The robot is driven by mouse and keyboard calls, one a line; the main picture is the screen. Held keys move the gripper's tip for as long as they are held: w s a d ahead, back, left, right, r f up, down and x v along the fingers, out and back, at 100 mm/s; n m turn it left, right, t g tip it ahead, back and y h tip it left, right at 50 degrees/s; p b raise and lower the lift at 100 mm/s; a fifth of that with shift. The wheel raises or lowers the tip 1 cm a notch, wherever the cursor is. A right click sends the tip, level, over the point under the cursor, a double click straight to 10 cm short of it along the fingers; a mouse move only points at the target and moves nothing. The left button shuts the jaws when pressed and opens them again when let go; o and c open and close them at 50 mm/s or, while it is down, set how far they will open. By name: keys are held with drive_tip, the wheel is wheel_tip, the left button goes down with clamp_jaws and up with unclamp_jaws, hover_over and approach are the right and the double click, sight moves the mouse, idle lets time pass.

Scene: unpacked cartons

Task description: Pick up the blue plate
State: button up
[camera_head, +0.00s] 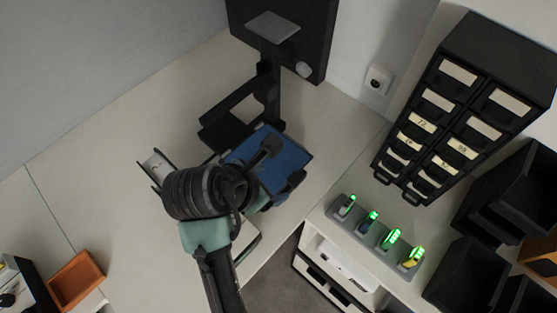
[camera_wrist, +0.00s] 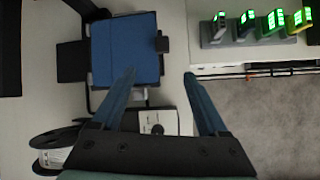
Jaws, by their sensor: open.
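The left fingertip overlaps the plate's lower right corner in the picture; the right fingertip is over the worktop's edge. I cannot tell whether either touches.
Several green-lit devices (camera_wrist: 262,22) sit in a grey rack to the right. A black drawer cabinet (camera_head: 460,110) and dark bins stand further right. An orange tray (camera_head: 76,280) is at lower left.

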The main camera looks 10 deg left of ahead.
hover_over(291, 183)
drive_tip(key=s+a, duration=0.2)
drive_tip(key=s, duration=0.1)
wheel_tip(291, 183, down, 7)
drive_tip(key=shift+p+x, duration=0.65)
drive_tip(key=shift+x, duration=1.95)
drive_tip(key=shift+d+r, duration=0.1)
drive_tip(key=shift+r, duration=0.05)
clamp_jaws()
